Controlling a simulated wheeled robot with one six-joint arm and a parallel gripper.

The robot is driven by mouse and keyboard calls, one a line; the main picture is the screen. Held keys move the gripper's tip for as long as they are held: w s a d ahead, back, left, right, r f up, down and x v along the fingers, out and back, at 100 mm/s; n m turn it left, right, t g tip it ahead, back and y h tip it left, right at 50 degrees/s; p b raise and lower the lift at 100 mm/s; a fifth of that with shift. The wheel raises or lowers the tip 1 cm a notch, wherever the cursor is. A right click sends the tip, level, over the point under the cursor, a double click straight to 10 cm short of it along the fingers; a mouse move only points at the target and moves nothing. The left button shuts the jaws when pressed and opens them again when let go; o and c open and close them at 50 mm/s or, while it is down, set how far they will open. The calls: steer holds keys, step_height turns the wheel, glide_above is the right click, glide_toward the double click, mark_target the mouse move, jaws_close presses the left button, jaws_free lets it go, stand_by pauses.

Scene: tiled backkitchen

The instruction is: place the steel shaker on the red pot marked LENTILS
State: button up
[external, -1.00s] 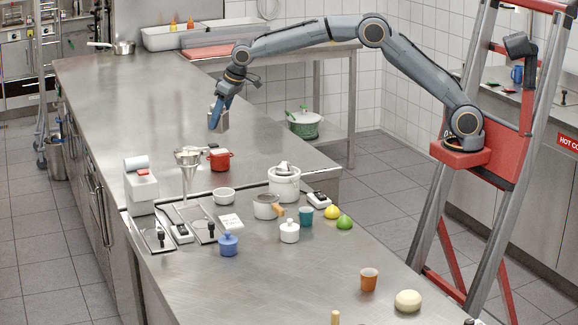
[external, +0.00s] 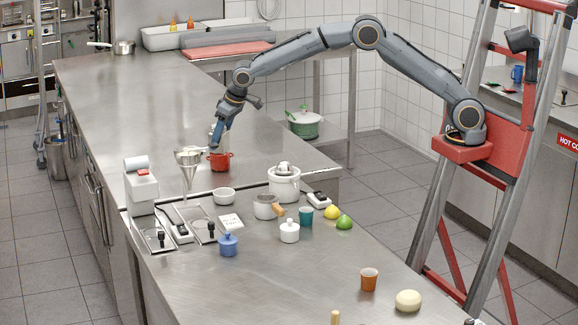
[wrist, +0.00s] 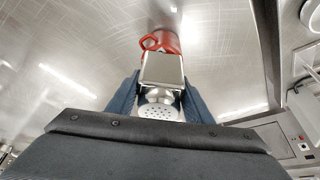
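The steel shaker (wrist: 160,106), with a perforated top and a square, flat-sided metal part, sits between the blue fingers of my gripper (wrist: 160,92). In the external view my gripper (external: 217,139) points down just above the red pot (external: 219,162), and the shaker (external: 225,141) is partly hidden by the fingers. In the wrist view the red pot (wrist: 167,41) shows beyond the shaker, with one loop handle visible and much of it covered. I cannot tell whether the shaker touches the pot. No LENTILS marking is readable.
A steel funnel on a stand (external: 188,172) is close on the pot's left. A white bowl (external: 224,196) and a lidded white pot (external: 284,184) stand nearer the camera. The steel counter (external: 140,95) behind and left is clear.

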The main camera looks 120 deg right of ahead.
steer(key=o, duration=0.4)
steer(key=shift+c, duration=0.2)
steer(key=shift+r, duration=0.1)
steer(key=shift+r, duration=0.3)
steer(key=b+v, duration=0.3)
steer(key=v, duration=0.8)
steer(key=shift+a+r, duration=0.15)
steer(key=shift+r, duration=0.05)
steer(key=shift+s, duration=0.1)
